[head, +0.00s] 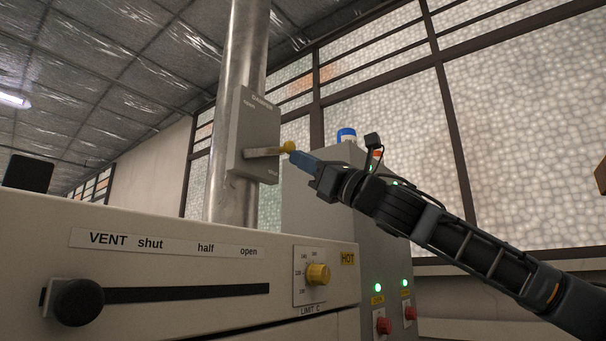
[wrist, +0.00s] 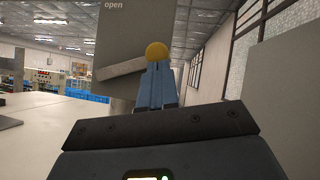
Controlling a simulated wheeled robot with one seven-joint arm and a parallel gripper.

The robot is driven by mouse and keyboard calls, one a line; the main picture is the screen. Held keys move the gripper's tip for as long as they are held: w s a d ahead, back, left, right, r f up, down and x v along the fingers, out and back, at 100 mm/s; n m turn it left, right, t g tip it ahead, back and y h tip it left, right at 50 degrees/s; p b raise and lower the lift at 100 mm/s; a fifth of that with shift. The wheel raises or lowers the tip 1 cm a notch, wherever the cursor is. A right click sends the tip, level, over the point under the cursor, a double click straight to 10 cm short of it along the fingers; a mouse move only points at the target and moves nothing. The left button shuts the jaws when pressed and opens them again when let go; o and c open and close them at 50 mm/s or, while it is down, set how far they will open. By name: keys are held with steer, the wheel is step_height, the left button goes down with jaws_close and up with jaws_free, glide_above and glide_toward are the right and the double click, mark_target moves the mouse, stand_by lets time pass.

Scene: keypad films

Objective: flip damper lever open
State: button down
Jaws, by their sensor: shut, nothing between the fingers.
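The damper box (head: 257,130) is a grey plate mounted on a metal duct pipe. Its lever (head: 265,152) sticks out to the right, nearly level, and ends in a yellow knob (head: 289,147). In the wrist view the damper box (wrist: 125,35) has "open" written near its top, and the lever (wrist: 120,70) leads to the yellow knob (wrist: 157,51). My gripper (head: 296,156) has blue fingers, is shut and empty, and sits right at the knob. In the wrist view the fingertips (wrist: 156,65) lie just below the knob; I cannot tell whether they touch it.
Below stands a cream panel with a VENT slider (head: 78,302) at "shut", a yellow limit dial (head: 318,274) and a HOT label. A grey cabinet (head: 310,215) with red buttons and green lights stands behind my gripper. The metal pipe (head: 240,60) rises behind the box.

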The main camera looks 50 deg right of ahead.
steer(key=a+r+n+g+y, duration=0.2)
steer(key=a+r+n+g, duration=0.1)
steer(key=n, duration=0.5)
steer(key=a+r+n+g+y+p, duration=0.1)
steer(key=a+r+n+g+y, duration=0.2)
steer(key=n, duration=0.6)
steer(key=shift+r+n+g+y, duration=0.3)
steer(key=shift+r+g, duration=1)
steer(key=shift+g, duration=0.3)
steer(key=shift+s, duration=0.1)
